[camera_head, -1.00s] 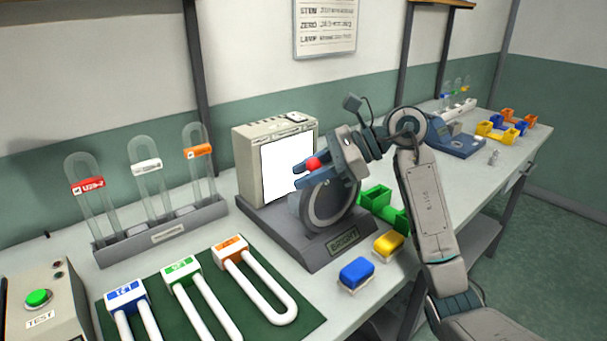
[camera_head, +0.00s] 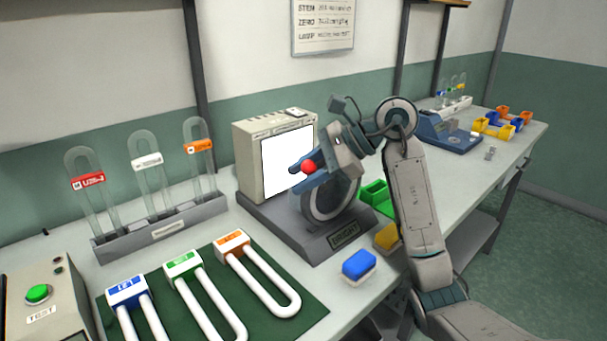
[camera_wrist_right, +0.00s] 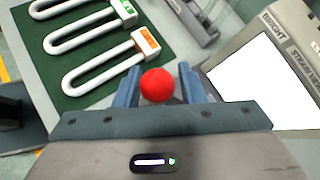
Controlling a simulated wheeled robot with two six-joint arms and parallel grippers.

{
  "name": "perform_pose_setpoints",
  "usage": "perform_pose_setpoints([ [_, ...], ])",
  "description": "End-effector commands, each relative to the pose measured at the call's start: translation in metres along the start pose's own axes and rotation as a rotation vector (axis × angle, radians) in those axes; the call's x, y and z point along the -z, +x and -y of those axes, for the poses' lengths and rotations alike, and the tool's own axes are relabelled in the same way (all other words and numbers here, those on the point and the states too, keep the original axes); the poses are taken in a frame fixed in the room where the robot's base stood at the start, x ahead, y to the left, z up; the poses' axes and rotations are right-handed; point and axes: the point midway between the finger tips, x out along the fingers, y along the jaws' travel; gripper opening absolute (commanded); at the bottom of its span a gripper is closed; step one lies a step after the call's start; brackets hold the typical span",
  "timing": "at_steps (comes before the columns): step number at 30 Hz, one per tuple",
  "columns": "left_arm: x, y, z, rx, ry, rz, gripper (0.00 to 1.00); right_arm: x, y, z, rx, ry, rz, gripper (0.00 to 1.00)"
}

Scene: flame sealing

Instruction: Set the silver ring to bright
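The silver ring (camera_head: 325,205) stands upright on a dark grey base (camera_head: 290,232) in front of a box with a lit white screen (camera_head: 284,163). A plate reading BRIGHT (camera_head: 344,234) is on the front of the base. A red ball knob (camera_head: 309,167) is at the ring's upper left. My right gripper (camera_head: 295,178) has its blue fingers either side of the knob and seems closed on it. The knob also shows between the fingers in the right wrist view (camera_wrist_right: 158,86). The gripper and wrist hide the ring's upper right. My left gripper is not in view.
Blue (camera_head: 358,264) and yellow (camera_head: 388,238) blocks and a green holder (camera_head: 375,192) stand right of the base. A green mat (camera_head: 215,318) with white U-shaped tubes lies at front left. A rack of glass tubes (camera_head: 165,228) stands behind it.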

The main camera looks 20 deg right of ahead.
Motion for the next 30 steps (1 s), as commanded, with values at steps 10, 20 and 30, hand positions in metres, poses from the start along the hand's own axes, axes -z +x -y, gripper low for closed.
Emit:
perform_pose_setpoints([
  [10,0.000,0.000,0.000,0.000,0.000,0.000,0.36,0.000,0.000,-0.001,-0.002,-0.001,0.002,0.48],
  [20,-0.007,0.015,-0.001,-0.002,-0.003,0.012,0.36,0.000,-0.040,0.001,0.002,0.000,-0.003,0.48],
  [30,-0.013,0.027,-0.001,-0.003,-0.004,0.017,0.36,0.001,-0.094,0.001,0.001,0.000,-0.001,0.48],
])
